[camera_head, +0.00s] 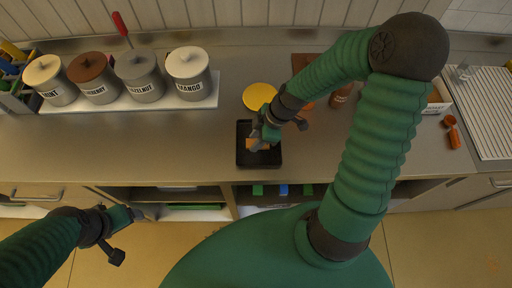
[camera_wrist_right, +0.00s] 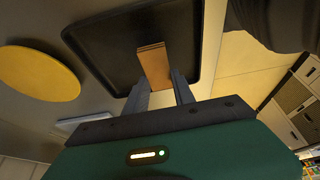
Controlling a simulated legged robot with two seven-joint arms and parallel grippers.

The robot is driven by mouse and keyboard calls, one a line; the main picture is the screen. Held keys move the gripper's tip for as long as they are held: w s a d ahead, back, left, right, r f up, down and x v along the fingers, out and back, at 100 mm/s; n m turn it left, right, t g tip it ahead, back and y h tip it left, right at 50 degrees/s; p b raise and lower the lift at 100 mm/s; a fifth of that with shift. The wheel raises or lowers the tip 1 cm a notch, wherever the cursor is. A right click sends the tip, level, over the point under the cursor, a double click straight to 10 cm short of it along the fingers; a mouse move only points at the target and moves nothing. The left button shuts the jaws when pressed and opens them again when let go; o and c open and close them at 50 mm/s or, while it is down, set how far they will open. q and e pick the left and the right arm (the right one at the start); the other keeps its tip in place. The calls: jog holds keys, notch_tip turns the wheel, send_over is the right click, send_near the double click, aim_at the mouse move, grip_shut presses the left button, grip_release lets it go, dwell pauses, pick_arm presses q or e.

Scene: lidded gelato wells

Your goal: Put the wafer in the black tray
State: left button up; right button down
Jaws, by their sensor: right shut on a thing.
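The wafer (camera_wrist_right: 153,64) is a tan flat piece. In the right wrist view it sits between the fingers of my right gripper (camera_wrist_right: 160,86), which is shut on it. The black tray (camera_wrist_right: 98,38) lies behind it in that view. In the head view the black tray (camera_head: 259,161) stands near the counter's front edge, and my right gripper (camera_head: 258,141) is over it with the wafer (camera_head: 255,146) partly hidden. I cannot tell whether the wafer touches the tray floor. My left gripper (camera_head: 137,213) is low at the left, off the counter; its fingers are too small to read.
A yellow disc (camera_head: 259,96) lies just behind the tray. Several lidded wells stand in a row at the back left, including the mango well (camera_head: 188,76). An orange scoop (camera_head: 452,131) and a ribbed white board (camera_head: 488,112) are at the right. The counter left of the tray is clear.

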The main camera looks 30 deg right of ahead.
notch_tip(320, 180, down, 3)
jog(key=shift+s+f+b, duration=0.15)
jog(key=shift+f+b, duration=0.05)
jog(key=shift+b, duration=1.05)
jog(key=shift+s+d+r, duration=0.1)
jog(key=shift+r, duration=0.2)
jog(key=c, duration=1.1)
grip_release()
jog(key=shift+f, duration=0.1)
pick_arm(q)
notch_tip(320, 180, down, 3)
jog(key=shift+s+d+r, duration=0.1)
pick_arm(e)
jog(key=shift+o, duration=0.2)
